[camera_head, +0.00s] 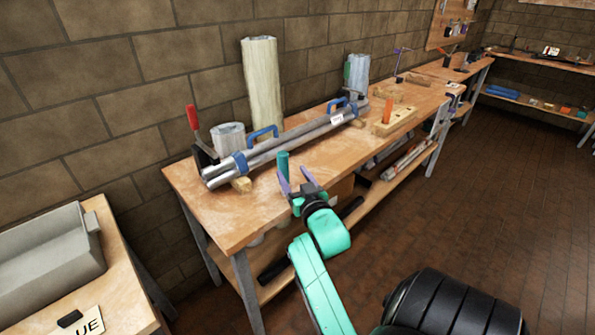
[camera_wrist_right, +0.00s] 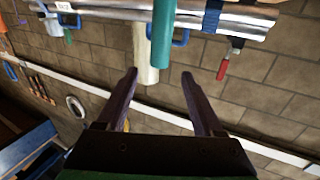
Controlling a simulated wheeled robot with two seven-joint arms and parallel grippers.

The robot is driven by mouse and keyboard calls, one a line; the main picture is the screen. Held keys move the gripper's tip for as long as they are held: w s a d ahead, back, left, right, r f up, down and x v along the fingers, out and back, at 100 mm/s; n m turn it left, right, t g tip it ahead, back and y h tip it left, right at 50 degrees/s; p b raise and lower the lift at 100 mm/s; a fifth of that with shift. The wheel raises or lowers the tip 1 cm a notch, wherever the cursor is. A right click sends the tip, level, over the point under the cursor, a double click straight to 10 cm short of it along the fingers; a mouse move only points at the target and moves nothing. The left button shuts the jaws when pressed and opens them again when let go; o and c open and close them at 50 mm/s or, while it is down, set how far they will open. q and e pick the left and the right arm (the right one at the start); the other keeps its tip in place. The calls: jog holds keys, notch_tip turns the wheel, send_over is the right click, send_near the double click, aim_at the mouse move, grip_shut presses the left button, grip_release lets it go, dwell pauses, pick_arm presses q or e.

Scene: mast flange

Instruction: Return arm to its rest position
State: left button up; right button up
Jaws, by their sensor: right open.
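My right arm, teal, reaches up from the bottom of the head view to the front edge of the workbench. Its right gripper (camera_head: 297,180) has two purple fingers spread apart, with nothing held between them. In the right wrist view the open fingers (camera_wrist_right: 160,75) point toward a green cylinder (camera_wrist_right: 162,40), whose end shows in the gap between them. In the head view the green cylinder (camera_head: 283,163) stands upright just behind the fingers. I cannot tell the exact distance. My left gripper is not in view.
Metal pipes (camera_head: 285,146) with blue clamps lie along the workbench (camera_head: 220,215). A red-handled clamp (camera_head: 192,118), a tall pale post (camera_head: 262,85) and a wooden block with an orange peg (camera_head: 388,112) are around them. A grey bin (camera_head: 50,255) sits at left. Floor at right is clear.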

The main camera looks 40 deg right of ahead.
jog(key=v, duration=0.3)
jog(key=shift+s+a, duration=0.1)
jog(key=shift+s, duration=0.2)
